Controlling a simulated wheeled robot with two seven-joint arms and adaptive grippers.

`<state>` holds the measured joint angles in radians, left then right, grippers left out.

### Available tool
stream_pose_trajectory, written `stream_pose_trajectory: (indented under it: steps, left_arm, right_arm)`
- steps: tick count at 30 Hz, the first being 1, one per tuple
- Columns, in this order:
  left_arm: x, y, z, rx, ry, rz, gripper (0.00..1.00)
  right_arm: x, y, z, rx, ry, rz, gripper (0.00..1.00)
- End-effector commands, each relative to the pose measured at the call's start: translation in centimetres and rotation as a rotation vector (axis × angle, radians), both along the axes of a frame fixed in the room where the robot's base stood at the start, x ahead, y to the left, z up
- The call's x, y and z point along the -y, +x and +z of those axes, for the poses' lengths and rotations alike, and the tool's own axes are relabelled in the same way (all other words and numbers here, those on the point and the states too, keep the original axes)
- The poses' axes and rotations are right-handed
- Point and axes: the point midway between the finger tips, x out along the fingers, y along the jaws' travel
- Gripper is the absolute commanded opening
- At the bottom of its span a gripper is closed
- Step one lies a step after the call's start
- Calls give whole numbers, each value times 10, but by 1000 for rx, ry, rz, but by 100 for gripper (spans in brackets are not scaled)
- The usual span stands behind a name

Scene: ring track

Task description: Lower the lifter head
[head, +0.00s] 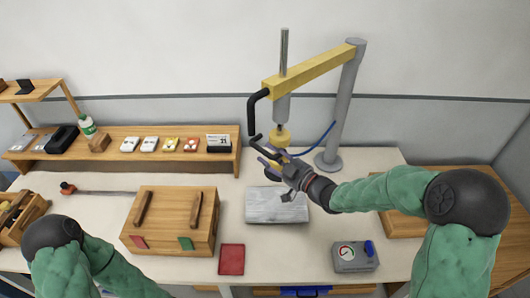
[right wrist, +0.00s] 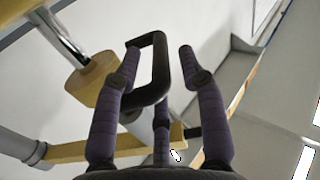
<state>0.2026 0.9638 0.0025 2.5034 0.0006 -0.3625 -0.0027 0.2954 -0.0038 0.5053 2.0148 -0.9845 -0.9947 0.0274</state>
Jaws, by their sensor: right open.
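The lifter has a yellow beam (head: 315,68) on a grey post (head: 347,105). Its round tan-yellow lifter head (head: 280,137) hangs below the beam, above the grey slab (head: 276,205), with a clear gap between them. In the right wrist view the head (right wrist: 95,80) is at the left. A black bent handle (head: 251,112) hangs from the beam's left end. My right gripper (head: 266,157) is open beside the handle's lower end. In the right wrist view the handle loop (right wrist: 160,60) shows between its spread fingers (right wrist: 158,52). My left gripper is out of view.
A wooden box (head: 172,225) with two handles, a red pad (head: 231,259) and a gauge box (head: 355,258) stand on the white table. A wooden shelf (head: 115,161) with small goods runs along the back left. A blue hose (head: 315,142) hangs near the post.

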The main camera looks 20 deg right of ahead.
Motion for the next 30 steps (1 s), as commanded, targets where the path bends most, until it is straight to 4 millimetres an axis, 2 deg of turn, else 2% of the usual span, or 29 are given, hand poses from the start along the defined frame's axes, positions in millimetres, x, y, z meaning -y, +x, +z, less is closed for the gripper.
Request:
stream_pose_trajectory:
  steps: [6,17,21,30]
  left_arm:
    - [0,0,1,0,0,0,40]
    - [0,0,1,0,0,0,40]
    - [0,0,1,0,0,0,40]
    - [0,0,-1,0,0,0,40]
  right_arm:
    - [-10,18,0,0,0,1,41]
    - [-12,22,0,0,0,-1,41]
    - [-12,22,0,0,0,-1,1]
    - [-12,22,-2,0,0,-1,0]
